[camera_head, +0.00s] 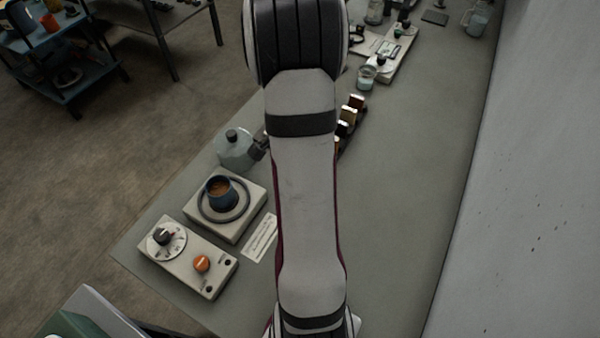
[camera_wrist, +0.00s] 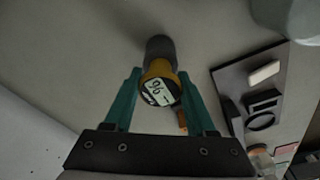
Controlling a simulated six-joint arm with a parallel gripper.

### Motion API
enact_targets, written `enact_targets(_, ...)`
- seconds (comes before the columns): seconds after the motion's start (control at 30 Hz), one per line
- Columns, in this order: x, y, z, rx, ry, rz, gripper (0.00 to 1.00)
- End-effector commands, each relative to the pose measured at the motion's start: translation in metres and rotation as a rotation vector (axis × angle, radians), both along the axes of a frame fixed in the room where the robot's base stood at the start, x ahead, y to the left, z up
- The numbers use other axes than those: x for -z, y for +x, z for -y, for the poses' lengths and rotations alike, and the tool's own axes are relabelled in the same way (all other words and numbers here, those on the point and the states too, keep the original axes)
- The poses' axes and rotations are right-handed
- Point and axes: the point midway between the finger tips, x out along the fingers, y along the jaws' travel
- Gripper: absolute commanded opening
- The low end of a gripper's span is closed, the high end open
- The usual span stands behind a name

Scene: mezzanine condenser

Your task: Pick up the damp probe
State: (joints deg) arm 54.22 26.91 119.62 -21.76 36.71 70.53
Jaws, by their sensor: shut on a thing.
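The damp probe, by its look, shows in the wrist view as a yellow-collared body (camera_wrist: 159,69) with a pale readout face and a dark end that points away from me. Its readout seems to show 96. My gripper (camera_wrist: 160,84) has teal fingers on both sides of the probe and is shut on it. Whether the probe touches the grey surface below cannot be told. In the head view my arm covers the gripper and the probe.
A dark tray (camera_wrist: 236,78) with a white block and a black ring piece lies right of the gripper. A wall (camera_head: 530,180) bounds the right.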

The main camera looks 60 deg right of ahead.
Motion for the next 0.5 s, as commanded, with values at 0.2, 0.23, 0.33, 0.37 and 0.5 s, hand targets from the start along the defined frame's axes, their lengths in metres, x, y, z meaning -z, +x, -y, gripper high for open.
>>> enact_targets(0.2,-0.003,0.000,0.000,0.000,-0.002,0.001,0.00)
enact_targets(0.23,-0.006,0.001,0.001,0.000,-0.004,0.002,0.00)
enact_targets(0.33,-0.028,0.001,0.001,-0.001,-0.006,0.004,0.00)
enact_targets(0.37,-0.037,0.001,0.002,0.001,-0.007,0.005,0.00)
enact_targets(0.5,-0.074,0.001,0.001,0.000,-0.006,0.003,0.00)
